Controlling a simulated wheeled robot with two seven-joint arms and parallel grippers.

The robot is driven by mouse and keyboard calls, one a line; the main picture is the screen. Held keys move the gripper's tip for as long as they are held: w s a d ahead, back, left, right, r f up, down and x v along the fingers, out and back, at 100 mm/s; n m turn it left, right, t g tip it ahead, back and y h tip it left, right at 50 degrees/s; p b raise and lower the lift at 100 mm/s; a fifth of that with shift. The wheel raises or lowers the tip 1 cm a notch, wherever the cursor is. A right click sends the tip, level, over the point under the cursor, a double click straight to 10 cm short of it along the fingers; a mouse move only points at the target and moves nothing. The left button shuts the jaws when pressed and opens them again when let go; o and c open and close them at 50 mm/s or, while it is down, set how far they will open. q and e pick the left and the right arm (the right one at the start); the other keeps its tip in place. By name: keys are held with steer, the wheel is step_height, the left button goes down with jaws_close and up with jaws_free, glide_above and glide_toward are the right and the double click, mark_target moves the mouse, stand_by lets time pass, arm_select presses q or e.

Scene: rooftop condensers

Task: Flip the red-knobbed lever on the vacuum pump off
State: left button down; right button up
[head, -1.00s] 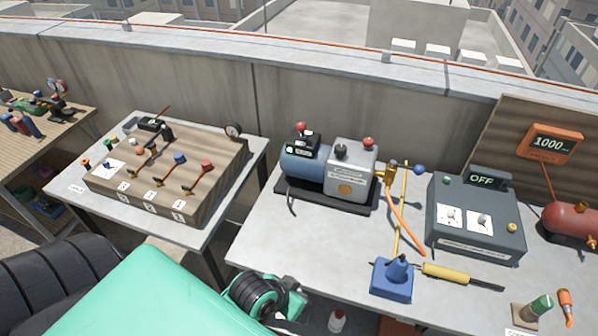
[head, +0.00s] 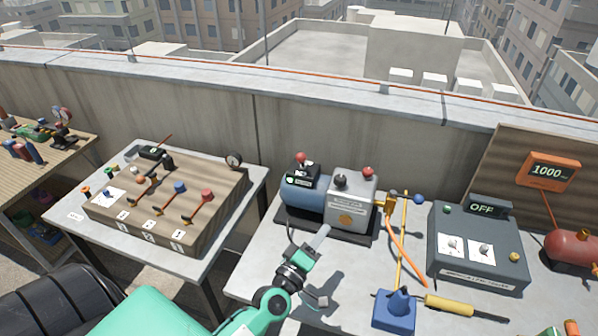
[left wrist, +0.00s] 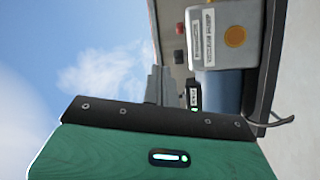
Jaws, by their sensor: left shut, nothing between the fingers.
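The vacuum pump has a blue motor (head: 303,201) and a grey housing (head: 352,205) on a black base. A black switch box (head: 301,173) with a green light sits on the motor, and its lever with a red knob (head: 300,157) stands up from it. My left gripper (head: 324,231) is shut and empty, in front of the pump and below the lever in the head view, apart from it. In the left wrist view the gripper's fingers (left wrist: 160,85) lie beside the switch box (left wrist: 193,97); the red knob cannot be made out there. My right gripper is not in view.
A wooden lever panel (head: 170,200) stands on the left table.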

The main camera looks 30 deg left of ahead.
arm_select(q)
steer(key=w+a+n+y, duration=0.1)
steer(key=a+n+y, duration=0.8)
steer(key=n, duration=0.1)
steer(key=shift+a+g+y, duration=0.2)
steer(key=shift+g+y, duration=0.1)
steer(key=p, duration=0.5)
glide_toward(301, 162)
steer(key=x, duration=0.6)
steer(key=shift+w+a, duration=0.2)
steer(key=shift+w, duration=0.15)
steer(key=shift+r, duration=0.15)
